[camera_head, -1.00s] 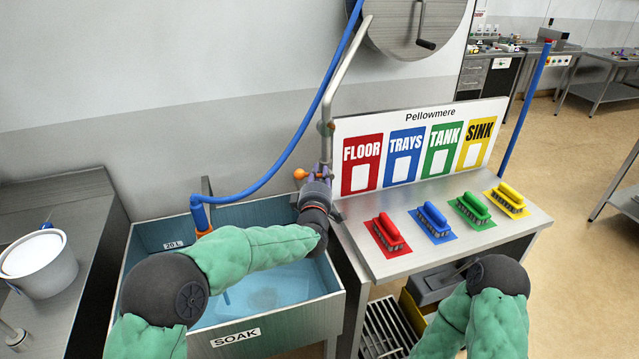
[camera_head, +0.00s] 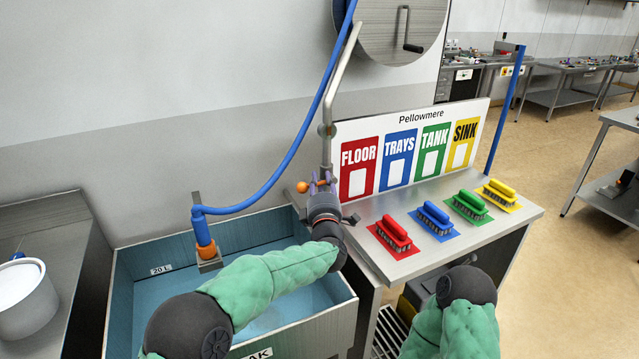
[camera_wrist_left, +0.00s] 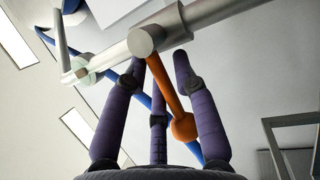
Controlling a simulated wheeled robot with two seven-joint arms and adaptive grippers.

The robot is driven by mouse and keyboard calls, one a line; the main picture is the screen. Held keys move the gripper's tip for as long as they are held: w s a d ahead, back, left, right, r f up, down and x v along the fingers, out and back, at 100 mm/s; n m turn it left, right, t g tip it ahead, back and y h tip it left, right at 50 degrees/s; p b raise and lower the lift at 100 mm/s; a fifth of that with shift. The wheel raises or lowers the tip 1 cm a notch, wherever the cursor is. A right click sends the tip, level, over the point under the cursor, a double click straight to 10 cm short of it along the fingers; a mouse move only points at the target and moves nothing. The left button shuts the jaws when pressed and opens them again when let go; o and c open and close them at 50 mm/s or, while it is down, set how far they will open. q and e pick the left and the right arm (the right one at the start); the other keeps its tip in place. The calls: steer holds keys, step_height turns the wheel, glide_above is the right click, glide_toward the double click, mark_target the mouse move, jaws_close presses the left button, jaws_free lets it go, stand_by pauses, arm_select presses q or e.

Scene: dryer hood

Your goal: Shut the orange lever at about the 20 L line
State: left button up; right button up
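The orange lever (camera_head: 302,187) is on the metal pipe above the right side of the soak sink (camera_head: 338,315). In the left wrist view, the lever (camera_wrist_left: 166,85) runs from its pivot on the pipe to a ball end. My left gripper (camera_head: 321,180) is at the lever; its purple fingers (camera_wrist_left: 160,62) are spread on both sides of it, with a gap between the tips. My left arm hides part of the water. My right gripper is out of view.
A blue hose (camera_head: 270,204) ends in an orange nozzle (camera_head: 206,251) over the sink. Several coloured brushes, including a red one (camera_head: 394,233), stand on the steel table right of my gripper. A white bucket (camera_head: 22,300) is on the left counter.

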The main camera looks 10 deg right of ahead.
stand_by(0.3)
arm_select(q)
steer(key=s, duration=0.4)
steer(key=s+f, duration=0.1)
steer(key=s, duration=0.3)
steer(key=s+f, duration=0.1)
steer(key=s, duration=0.2)
steer(key=shift+s+a+f, duration=0.2)
steer(key=shift+s+a, duration=0.15)
steer(key=shift+s, duration=0.05)
